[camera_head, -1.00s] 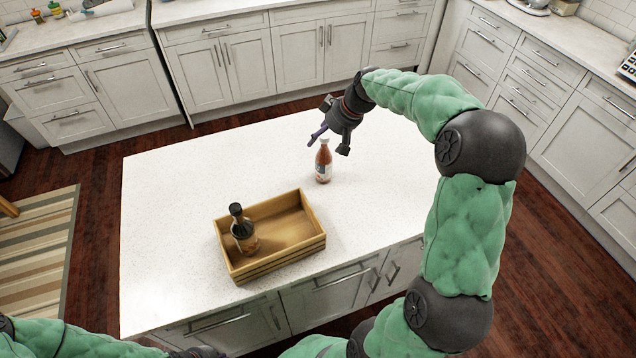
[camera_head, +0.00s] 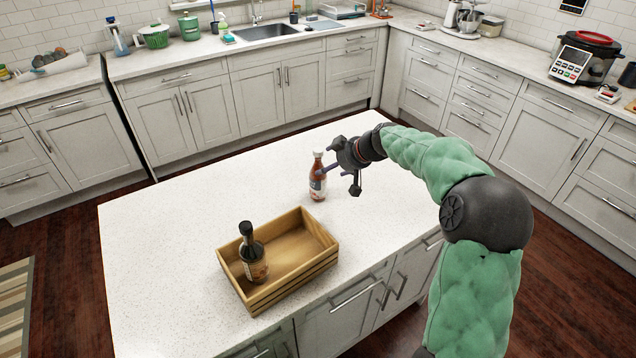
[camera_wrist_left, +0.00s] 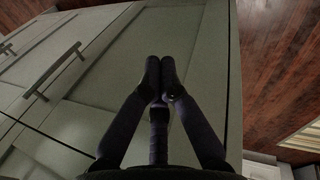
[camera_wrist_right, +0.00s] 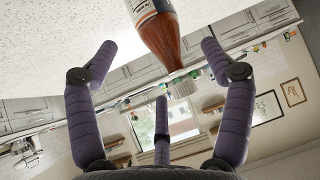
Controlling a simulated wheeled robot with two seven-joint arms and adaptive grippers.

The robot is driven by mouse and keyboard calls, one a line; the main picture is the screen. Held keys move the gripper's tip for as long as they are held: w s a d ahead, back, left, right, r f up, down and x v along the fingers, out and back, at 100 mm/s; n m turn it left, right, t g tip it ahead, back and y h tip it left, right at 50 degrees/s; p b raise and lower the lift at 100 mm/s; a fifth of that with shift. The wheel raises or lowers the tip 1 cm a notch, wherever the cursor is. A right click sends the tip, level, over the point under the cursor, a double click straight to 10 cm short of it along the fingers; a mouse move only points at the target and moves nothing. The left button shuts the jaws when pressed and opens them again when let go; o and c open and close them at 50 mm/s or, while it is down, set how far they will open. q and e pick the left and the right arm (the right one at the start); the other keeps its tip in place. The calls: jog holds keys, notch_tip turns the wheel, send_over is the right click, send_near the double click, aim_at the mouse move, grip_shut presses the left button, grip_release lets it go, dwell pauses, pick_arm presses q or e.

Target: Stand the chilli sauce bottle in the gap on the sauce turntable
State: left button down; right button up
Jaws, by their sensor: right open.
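A bottle of red-orange sauce (camera_head: 317,182) with a pale cap and a label stands upright on the white island top, behind the wooden tray. My right gripper (camera_head: 337,176) is open beside it, at its right, with fingers reaching toward it. In the right wrist view the bottle (camera_wrist_right: 160,35) appears between the two spread fingers, with no clear contact. My left gripper (camera_wrist_left: 160,72) is shut and empty in the left wrist view, in front of cabinet doors; it is out of the head view. No turntable shows in these frames.
A wooden tray (camera_head: 291,288) sits nearer on the island, with a dark-capped bottle (camera_head: 254,264) standing at its left end. The island top (camera_head: 170,235) is clear to the left of the tray. Counters with a sink (camera_head: 265,31) and a cooker (camera_head: 580,58) lie beyond.

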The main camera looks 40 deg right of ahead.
jog(key=b+x, duration=0.1)
jog(key=x, duration=0.4)
jog(key=shift+w+a+f, duration=0.2)
jog(key=shift+w+f, duration=0.05)
jog(key=shift+f, duration=0.1)
jog(key=shift+r, duration=0.1)
grip_shut()
